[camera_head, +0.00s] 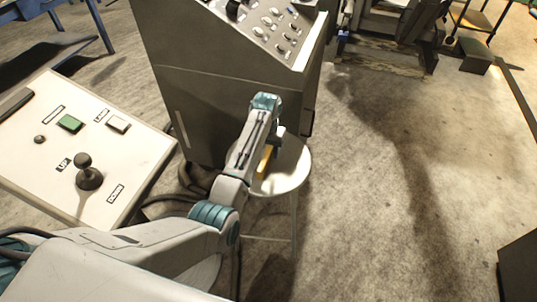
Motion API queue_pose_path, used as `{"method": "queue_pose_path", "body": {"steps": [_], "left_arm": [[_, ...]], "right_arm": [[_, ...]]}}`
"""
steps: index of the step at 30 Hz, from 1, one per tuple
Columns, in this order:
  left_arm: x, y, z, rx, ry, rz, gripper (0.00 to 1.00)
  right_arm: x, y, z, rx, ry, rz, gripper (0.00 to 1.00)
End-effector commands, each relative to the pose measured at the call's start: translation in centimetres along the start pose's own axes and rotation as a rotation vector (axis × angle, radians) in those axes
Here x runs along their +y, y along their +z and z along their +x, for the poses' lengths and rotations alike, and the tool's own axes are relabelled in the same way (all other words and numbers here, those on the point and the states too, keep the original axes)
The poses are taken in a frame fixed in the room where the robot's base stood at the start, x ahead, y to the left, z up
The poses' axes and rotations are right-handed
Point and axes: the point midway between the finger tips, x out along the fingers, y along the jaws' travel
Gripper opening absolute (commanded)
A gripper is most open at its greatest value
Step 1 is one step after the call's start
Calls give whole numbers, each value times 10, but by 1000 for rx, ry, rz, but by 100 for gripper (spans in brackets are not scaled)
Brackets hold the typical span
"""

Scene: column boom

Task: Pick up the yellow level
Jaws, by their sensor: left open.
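The yellow level (265,161) lies on a round white stool (291,181) left of centre. My left arm reaches up from the lower left and covers part of the level and the stool's left side. My left gripper (276,143) is open, at the far end of the arm, over the back part of the stool close to the level. The arm's wrist hides most of its fingers, and I cannot tell whether they touch the level. My right gripper is not in view.
A grey control cabinet (215,75) stands right behind the stool. A white panel with a joystick (89,174) and buttons is at the left. Cables run on the floor between them. The concrete floor (400,190) to the right is clear.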

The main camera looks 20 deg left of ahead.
Motion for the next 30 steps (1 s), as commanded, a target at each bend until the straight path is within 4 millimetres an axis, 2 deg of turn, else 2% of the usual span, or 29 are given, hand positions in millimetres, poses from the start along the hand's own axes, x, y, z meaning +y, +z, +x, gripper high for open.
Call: {"method": "queue_pose_path", "body": {"steps": [2,5,9,18,19,24,26,30], "left_arm": [[-2,3,9,-4,-1,0,45],[-6,7,25,-6,-1,0,45],[-6,7,43,-2,0,0,45],[-6,7,50,0,0,0,45],[-6,7,50,0,0,0,44],[-6,7,50,-1,0,0,10],[-6,7,50,-1,0,0,0],[-6,6,50,1,0,0,0]], "right_arm": [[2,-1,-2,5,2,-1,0],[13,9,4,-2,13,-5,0],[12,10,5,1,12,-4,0],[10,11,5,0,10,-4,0],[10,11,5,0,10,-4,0],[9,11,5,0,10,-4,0],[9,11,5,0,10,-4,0],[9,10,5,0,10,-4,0]]}}
